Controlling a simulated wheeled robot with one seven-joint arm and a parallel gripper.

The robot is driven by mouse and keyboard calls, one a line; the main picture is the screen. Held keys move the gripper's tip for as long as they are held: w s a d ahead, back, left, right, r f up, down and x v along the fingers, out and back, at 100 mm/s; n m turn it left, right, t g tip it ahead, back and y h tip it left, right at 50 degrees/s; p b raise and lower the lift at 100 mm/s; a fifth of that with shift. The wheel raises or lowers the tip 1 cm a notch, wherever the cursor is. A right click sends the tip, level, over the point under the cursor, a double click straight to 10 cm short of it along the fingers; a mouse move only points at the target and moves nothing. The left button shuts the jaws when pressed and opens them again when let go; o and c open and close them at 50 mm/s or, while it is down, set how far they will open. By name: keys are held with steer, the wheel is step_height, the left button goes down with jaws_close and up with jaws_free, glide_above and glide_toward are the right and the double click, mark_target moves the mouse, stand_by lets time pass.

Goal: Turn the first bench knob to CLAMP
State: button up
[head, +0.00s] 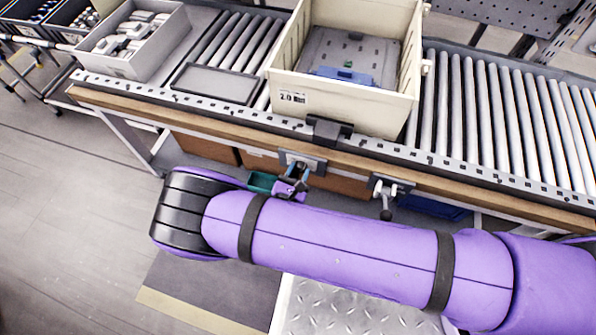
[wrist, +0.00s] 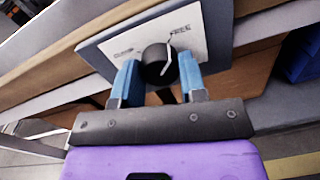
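The first bench knob (wrist: 153,62) is black and round, on a white-faced plate in the wrist view. The word FREE shows at the plate's upper right; a label at the upper left is too blurred to read. A pale line on the knob slants near its right side. My gripper (wrist: 159,72) has its two blue fingers on either side of the knob, with little or no gap; whether they press on it I cannot tell. In the head view my gripper (head: 293,182) is at the knob's plate (head: 303,160) on the bench front, and the knob itself is mostly hidden.
A second plate with a lever handle (head: 386,205) is to the right on the bench front. A cream bin (head: 345,103) with a blue and grey item stands on the roller conveyor (head: 497,125). A grey bin (head: 120,65) is at the left. The floor at left is clear.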

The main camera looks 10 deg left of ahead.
steer(key=shift+n, duration=0.3)
steer(key=n, duration=0.3)
steer(key=shift+n, duration=0.4)
steer(key=n, duration=0.4)
steer(key=shift+f+n, duration=0.1)
steer(key=shift+n, duration=0.2)
steer(key=n, duration=0.4)
steer(key=shift+n+t+y, duration=0.3)
steer(key=shift+n, duration=0.1)
steer(key=n, duration=0.4)
steer(key=shift+n+y, duration=0.4)
steer(key=shift+n, duration=0.1)
steer(key=o, duration=0.9)
